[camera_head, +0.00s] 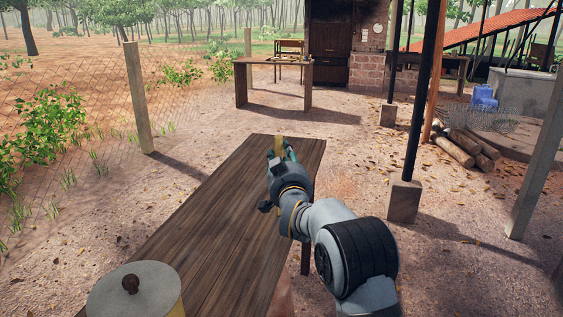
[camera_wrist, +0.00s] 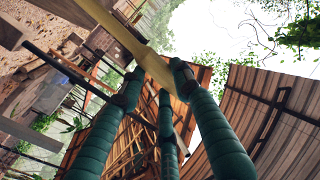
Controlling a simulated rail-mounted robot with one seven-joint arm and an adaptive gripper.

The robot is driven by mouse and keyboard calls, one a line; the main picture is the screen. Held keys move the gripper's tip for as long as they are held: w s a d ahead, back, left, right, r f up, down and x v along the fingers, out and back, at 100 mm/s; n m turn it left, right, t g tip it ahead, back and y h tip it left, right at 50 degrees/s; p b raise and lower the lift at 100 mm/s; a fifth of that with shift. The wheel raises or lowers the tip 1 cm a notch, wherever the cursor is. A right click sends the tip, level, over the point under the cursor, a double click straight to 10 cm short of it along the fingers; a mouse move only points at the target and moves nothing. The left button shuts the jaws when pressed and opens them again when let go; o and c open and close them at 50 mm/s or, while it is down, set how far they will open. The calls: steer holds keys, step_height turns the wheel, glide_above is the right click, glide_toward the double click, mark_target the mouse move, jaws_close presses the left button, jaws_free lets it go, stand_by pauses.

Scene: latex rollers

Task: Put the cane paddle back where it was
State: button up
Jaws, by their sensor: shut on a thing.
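The cane paddle is a pale yellow, flat, long piece. In the wrist view the cane paddle (camera_wrist: 135,42) runs from the top left down between my fingertips. My gripper (camera_wrist: 157,76) has green ribbed fingers and is shut on the paddle. In the head view my gripper (camera_head: 283,153) is over the far end of the wooden table (camera_head: 215,220). Only a short yellow part of the paddle (camera_head: 278,143) shows there, at the fingertips. The rest of it is hidden by my arm and gripper. I cannot tell the gap between paddle and table.
A pale round lidded container (camera_head: 135,290) stands at the table's near end. The tabletop between it and my gripper looks bare. A second wooden table (camera_head: 270,62) stands farther back. A dark post (camera_head: 420,100) on a concrete block stands to the right, with logs (camera_head: 465,148) beyond.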

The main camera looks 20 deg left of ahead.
steer(key=shift+f, duration=0.75)
steer(key=o, duration=1.2)
steer(key=shift+c, duration=0.2)
steer(key=b+v, duration=0.4)
steer(key=v, duration=0.8)
